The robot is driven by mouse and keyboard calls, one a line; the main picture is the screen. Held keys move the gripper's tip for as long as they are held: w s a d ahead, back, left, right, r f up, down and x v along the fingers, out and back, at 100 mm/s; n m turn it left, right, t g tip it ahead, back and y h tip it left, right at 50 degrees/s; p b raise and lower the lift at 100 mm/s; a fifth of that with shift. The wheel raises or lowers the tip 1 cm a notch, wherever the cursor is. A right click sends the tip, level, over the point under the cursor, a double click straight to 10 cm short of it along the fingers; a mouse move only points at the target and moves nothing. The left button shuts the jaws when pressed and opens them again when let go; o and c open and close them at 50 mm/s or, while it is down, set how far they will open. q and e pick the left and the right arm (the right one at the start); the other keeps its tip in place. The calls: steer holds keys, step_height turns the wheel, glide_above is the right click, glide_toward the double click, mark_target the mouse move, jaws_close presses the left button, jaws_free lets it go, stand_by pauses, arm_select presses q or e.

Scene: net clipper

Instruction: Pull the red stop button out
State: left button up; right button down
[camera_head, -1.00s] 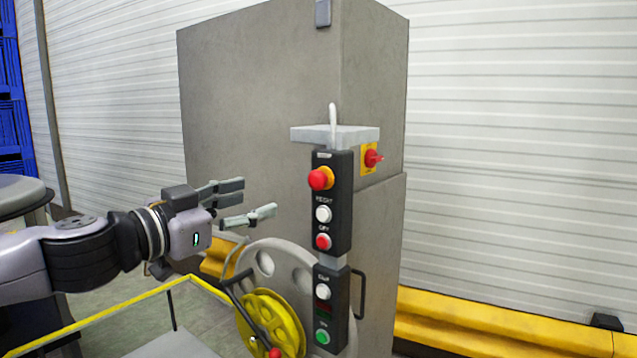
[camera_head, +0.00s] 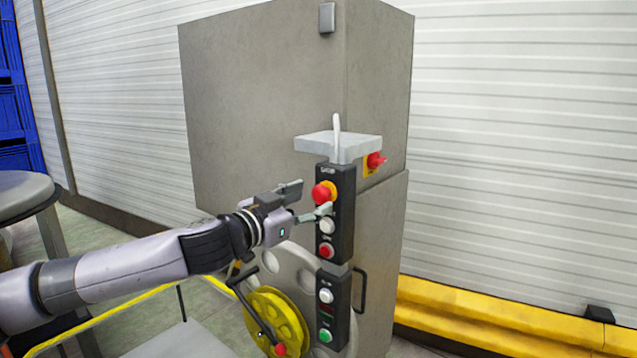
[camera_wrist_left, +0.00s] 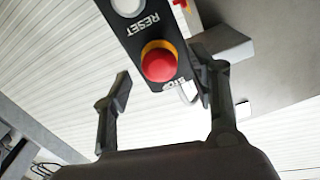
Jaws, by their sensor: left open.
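The red stop button (camera_head: 321,194) sits on a yellow collar at the top of the black control panel (camera_head: 326,246). My left gripper (camera_head: 311,199) is open beside it, with one finger near the level of the button's top and the other just below it. In the left wrist view the red button (camera_wrist_left: 159,64) appears ahead of the open gripper (camera_wrist_left: 160,90), between the lines of the two fingers. The right finger appears close to the panel's edge. I cannot tell whether either finger touches. My right gripper is not in view.
White buttons and a red button (camera_head: 327,251) sit lower on the panel. A red knob (camera_head: 376,160) is on the grey cabinet's (camera_head: 260,100) side. A yellow reel (camera_head: 277,318) with a crank is below my arm. A yellow barrier (camera_head: 480,325) runs along the right wall.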

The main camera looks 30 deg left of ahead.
mark_target(318, 197)
arm_select(q)
steer(key=shift+w+d+r+p, duration=0.15)
steer(key=shift+w+p, duration=0.4)
steer(key=shift+w, duration=0.55)
steer(key=shift+w+p, duration=0.3)
steer(key=shift+w, duration=0.4)
jaws_close()
